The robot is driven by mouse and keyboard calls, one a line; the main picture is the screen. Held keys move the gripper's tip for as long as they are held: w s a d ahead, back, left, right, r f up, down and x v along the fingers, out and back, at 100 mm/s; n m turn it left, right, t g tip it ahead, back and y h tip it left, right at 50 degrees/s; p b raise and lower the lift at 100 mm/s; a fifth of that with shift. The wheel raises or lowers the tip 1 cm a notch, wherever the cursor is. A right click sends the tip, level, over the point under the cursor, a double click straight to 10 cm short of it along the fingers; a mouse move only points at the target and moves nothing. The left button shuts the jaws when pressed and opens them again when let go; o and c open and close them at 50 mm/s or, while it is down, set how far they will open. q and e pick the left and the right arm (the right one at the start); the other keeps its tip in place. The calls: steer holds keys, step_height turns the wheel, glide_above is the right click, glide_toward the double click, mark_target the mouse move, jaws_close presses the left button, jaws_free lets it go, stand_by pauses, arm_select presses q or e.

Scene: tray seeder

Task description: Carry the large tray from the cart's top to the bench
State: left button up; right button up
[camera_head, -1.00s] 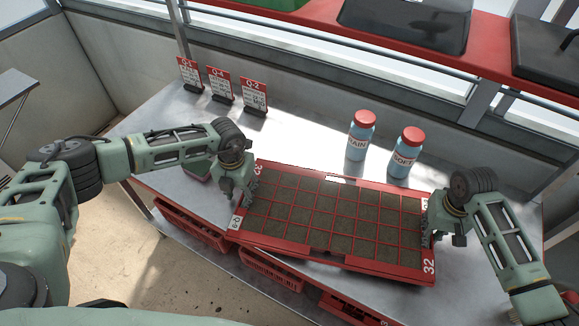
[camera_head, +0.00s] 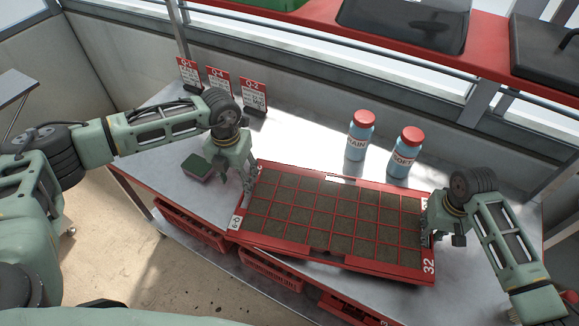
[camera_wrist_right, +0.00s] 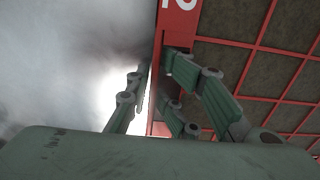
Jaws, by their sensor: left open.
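The large tray (camera_head: 335,256) is red with a grid of soil-filled cells and lies on the grey bench (camera_head: 300,140). My left gripper (camera_head: 248,188) is open at the tray's left end, its fingers just above and beside the rim. My right gripper (camera_head: 428,234) is at the tray's right end. In the right wrist view, the fingers of my right gripper (camera_wrist_right: 157,70) lie on both sides of the tray's red rim (camera_wrist_right: 176,22) and appear shut on it. I cannot make out the cart.
Two blue bottles with red caps (camera_head: 361,135) (camera_head: 405,152) stand behind the tray. Several red sign cards (camera_head: 253,94) stand at the back left. A green and pink sponge (camera_head: 197,167) lies left of my left gripper. Red crates (camera_head: 270,270) sit below the bench.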

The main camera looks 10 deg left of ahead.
steer(key=shift+s+a+f, duration=0.1)
steer(key=o, duration=0.8)
steer(key=shift+r, duration=0.2)
step_height(320, 180, up, 12)
steer(key=shift+f, duration=0.15)
steer(key=shift+f, duration=0.1)
stand_by(0.5)
